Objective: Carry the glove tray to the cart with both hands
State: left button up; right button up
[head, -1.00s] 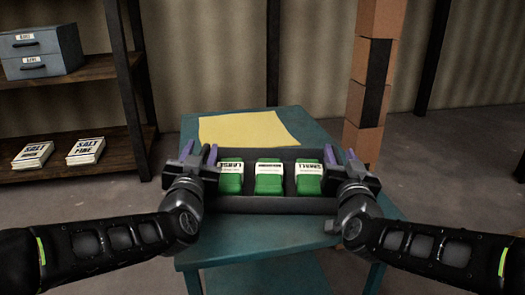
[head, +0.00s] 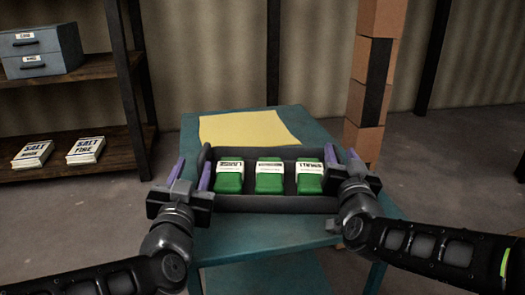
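The glove tray (head: 270,203) is a dark, shallow tray holding three green glove packs with white labels. It rests level on a teal table-like stand (head: 255,238) with a lower shelf, which may be the cart. My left gripper (head: 191,174) is at the tray's left end with its fingers spread wide. Its inner finger overlaps the tray's left wall in the view, and I cannot tell whether they touch. My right gripper (head: 343,160) is at the tray's right end. Its fingers stand apart on either side of the right wall and look open.
A yellow sheet (head: 250,130) lies on the teal top behind the tray. A stack of brown boxes (head: 368,95) stands behind on the right. A dark shelf (head: 80,150) on the left holds blue drawers (head: 40,50) and white packets. The floor on the right is clear.

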notch_tip(320, 180, down, 4)
jog(key=shift+s+r+g, duration=0.1)
jog(key=shift+s+g, duration=0.05)
jog(key=shift+g, duration=0.15)
jog(key=shift+s+a, duration=0.1)
jog(key=shift+s, duration=0.1)
jog(key=s+r, duration=0.1)
jog(key=s, duration=0.1)
jog(key=s+r, duration=0.1)
jog(key=s, duration=0.2)
jog(key=s+r, duration=0.1)
jog(key=s, duration=0.1)
jog(key=shift+s+r, duration=0.15)
jog(key=shift+s, duration=0.2)
jog(key=shift+s+r+t, duration=0.1)
jog(key=shift+t, duration=0.3)
jog(key=shift+r+p, duration=0.25)
jog(key=shift+p, duration=0.2)
